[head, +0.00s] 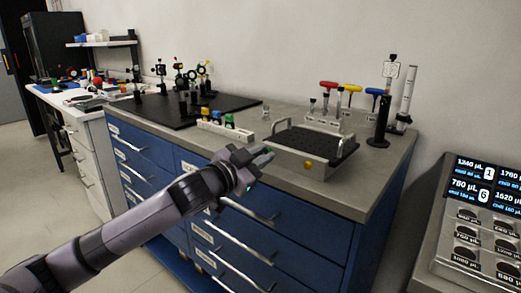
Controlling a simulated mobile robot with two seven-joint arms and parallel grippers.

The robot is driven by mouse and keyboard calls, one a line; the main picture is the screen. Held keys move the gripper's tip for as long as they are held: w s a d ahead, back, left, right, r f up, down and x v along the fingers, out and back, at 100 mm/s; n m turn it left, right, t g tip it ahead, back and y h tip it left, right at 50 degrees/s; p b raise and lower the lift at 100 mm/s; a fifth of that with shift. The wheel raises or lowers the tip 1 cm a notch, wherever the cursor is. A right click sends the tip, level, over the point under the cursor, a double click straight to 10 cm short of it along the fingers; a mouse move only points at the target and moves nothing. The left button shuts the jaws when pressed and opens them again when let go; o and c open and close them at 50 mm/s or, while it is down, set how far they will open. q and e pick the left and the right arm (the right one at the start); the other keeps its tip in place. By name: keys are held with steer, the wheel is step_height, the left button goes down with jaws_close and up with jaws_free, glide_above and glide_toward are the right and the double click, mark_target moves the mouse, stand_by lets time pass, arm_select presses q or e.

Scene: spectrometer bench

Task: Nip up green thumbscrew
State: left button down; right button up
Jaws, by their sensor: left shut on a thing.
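A grey metal box with a dark perforated top (345,150) stands at the front edge of the bench. A yellow thumbscrew (307,165) shows on its front wall. My left gripper (265,156) is at the left end of that front wall. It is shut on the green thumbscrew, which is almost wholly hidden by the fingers. My right gripper is not in view.
A white block with blue, yellow and green knobs (214,126) stands behind my left wrist. Coloured T-handle drivers (328,86) and a dark post (381,119) stand behind the box. Blue drawers with bar handles (236,208) lie below.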

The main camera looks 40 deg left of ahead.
arm_select(q)
steer(key=shift+r+m+p, duration=0.15)
steer(key=shift+m+p, duration=0.45)
steer(key=shift+m, duration=0.4)
steer(key=m+p, duration=0.3)
steer(key=m, duration=0.1)
steer(key=shift+m, duration=0.3)
steer(key=shift+m+p, duration=0.45)
steer(key=shift+m, duration=0.45)
steer(key=shift+m+p, duration=0.45)
steer(key=shift+m, duration=0.45)
steer(key=shift+m+p, duration=0.5)
steer(key=shift+m, duration=0.4)
steer(key=m+p, duration=0.2)
steer(key=m, duration=0.2)
steer(key=shift+m, duration=0.3)
steer(key=shift+m+p, duration=1)
steer(key=shift+m, duration=1.3)
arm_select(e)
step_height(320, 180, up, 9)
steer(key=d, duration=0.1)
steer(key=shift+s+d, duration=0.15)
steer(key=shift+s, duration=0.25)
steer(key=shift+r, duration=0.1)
